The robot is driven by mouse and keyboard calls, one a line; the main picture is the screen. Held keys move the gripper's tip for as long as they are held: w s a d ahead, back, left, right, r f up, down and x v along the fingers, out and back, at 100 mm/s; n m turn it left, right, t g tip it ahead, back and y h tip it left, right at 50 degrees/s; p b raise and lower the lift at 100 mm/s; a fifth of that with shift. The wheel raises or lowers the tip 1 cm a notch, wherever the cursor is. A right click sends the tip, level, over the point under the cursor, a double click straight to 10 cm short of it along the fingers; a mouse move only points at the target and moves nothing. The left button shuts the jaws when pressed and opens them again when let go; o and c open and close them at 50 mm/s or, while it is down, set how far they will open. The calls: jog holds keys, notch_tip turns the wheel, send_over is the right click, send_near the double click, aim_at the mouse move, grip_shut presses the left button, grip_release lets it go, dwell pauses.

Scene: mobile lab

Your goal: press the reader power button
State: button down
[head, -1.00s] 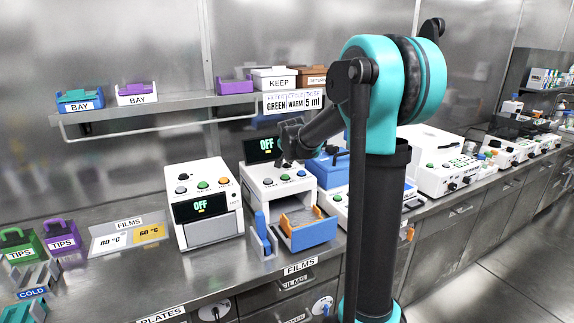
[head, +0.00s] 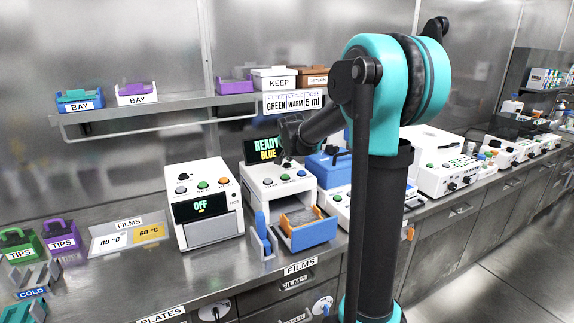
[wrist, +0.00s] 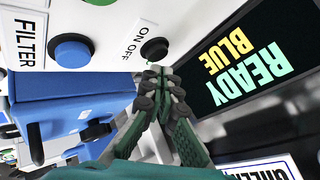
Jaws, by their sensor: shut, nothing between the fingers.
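The reader (head: 277,196) is a white box on the bench, with a raised black display (head: 264,150) that reads READY BLUE. The display also shows large and rotated in the wrist view (wrist: 240,68). The power button (wrist: 154,49) is a small black knob beside the ON OFF label. My gripper (wrist: 158,72) is shut and empty, its fingertips right beside the power button; I cannot tell whether they touch it. In the head view my gripper (head: 287,161) is over the back of the reader's top, and the power button is hidden there.
The reader's blue-fronted tray (head: 312,236) sticks out at the front. A blue button (wrist: 72,52) with a FILTER label sits close to the gripper. Another white device (head: 204,203) reading OFF stands to the left, a blue box (head: 334,167) to the right. A shelf runs above.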

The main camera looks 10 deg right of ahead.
jog(key=shift+r, duration=2.9)
